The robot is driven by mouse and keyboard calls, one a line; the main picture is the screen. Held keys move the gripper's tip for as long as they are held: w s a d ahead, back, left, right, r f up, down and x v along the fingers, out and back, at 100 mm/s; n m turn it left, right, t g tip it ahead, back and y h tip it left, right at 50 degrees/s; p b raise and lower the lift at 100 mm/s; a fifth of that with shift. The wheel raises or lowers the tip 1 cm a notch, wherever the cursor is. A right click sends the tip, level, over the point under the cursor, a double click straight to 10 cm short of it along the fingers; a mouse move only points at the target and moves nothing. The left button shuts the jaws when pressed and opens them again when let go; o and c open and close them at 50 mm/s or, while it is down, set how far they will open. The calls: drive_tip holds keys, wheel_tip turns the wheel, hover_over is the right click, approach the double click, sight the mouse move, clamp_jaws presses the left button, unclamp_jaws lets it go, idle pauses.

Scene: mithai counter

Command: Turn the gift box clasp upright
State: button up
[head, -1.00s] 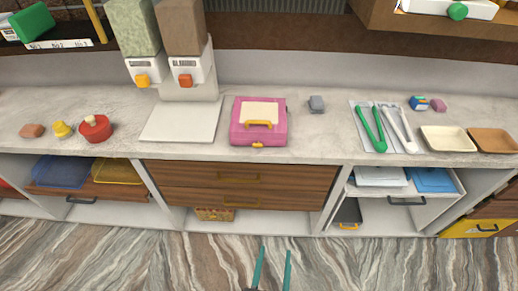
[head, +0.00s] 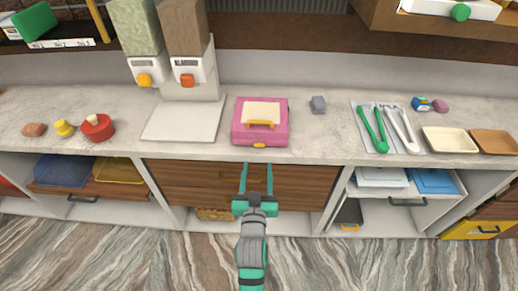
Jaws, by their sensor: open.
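The pink gift box (head: 239,133) sits closed on the counter near its front edge, with a cream panel and a yellow handle on its lid. Its small yellow clasp (head: 259,145) is at the lower front edge; it looks sideways, though it is too small to be sure. My gripper (head: 257,167) is open and empty, its two teal fingers pointing up the picture toward the box. The fingertips appear just below the clasp in the picture, in front of the wooden drawers, apart from the box.
A dispenser (head: 190,75) with a pale board stands left of the box. Wooden drawers (head: 190,183) are below the counter. The counter beside the box is clear.

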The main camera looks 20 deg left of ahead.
sight(259, 146)
drive_tip(key=x, duration=0.9)
drive_tip(key=shift+w, duration=0.3)
drive_tip(key=c, duration=1)
